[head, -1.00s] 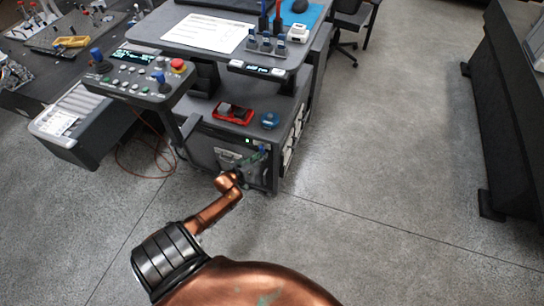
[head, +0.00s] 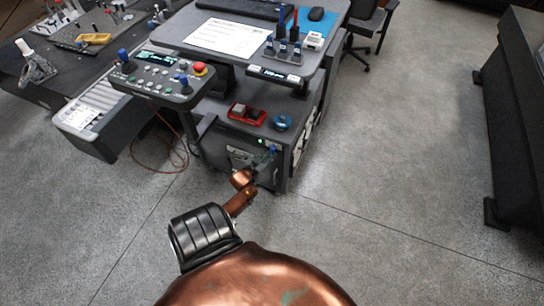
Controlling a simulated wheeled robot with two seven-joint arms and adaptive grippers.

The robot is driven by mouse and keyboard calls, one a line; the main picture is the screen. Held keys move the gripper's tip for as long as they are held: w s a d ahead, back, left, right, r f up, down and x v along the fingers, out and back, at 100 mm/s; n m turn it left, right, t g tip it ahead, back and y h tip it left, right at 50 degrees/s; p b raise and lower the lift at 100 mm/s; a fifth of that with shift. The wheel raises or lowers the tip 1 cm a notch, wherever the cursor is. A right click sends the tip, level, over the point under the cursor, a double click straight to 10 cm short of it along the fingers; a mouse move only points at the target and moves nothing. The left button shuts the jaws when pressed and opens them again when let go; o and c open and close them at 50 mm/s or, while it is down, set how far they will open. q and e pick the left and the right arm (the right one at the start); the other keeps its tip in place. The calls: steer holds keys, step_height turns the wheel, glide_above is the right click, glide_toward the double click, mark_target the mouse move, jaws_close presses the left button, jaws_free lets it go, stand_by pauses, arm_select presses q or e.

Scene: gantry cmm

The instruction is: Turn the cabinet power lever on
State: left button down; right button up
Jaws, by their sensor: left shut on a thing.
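The dark grey cabinet (head: 219,143) stands under the desk, its front facing me. A small blue-tipped part (head: 272,149), which looks like the power lever's handle, shows at the upper right of that front. My left gripper (head: 266,161) is at the right side of the cabinet front, just below the blue tip, and is shut on the lever. The fingers are small and dark here, so the lever's exact angle and most of its body cannot be made out. My copper-coloured left arm comes up from the bottom of the view. My right gripper is not in view.
A green light (head: 261,141) shows on the cabinet. A red tray (head: 246,114) and a blue round item (head: 282,123) lie on its top. A control panel (head: 163,78) with a red button overhangs at left. An orange cable (head: 160,160) lies on the floor. Open floor stretches right.

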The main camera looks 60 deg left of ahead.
arm_select(q)
steer(key=shift+s+f, duration=0.1)
steer(key=shift+s, duration=0.05)
steer(key=c, duration=1.8)
jaws_free()
steer(key=v, duration=1.2)
steer(key=shift+f, duration=0.1)
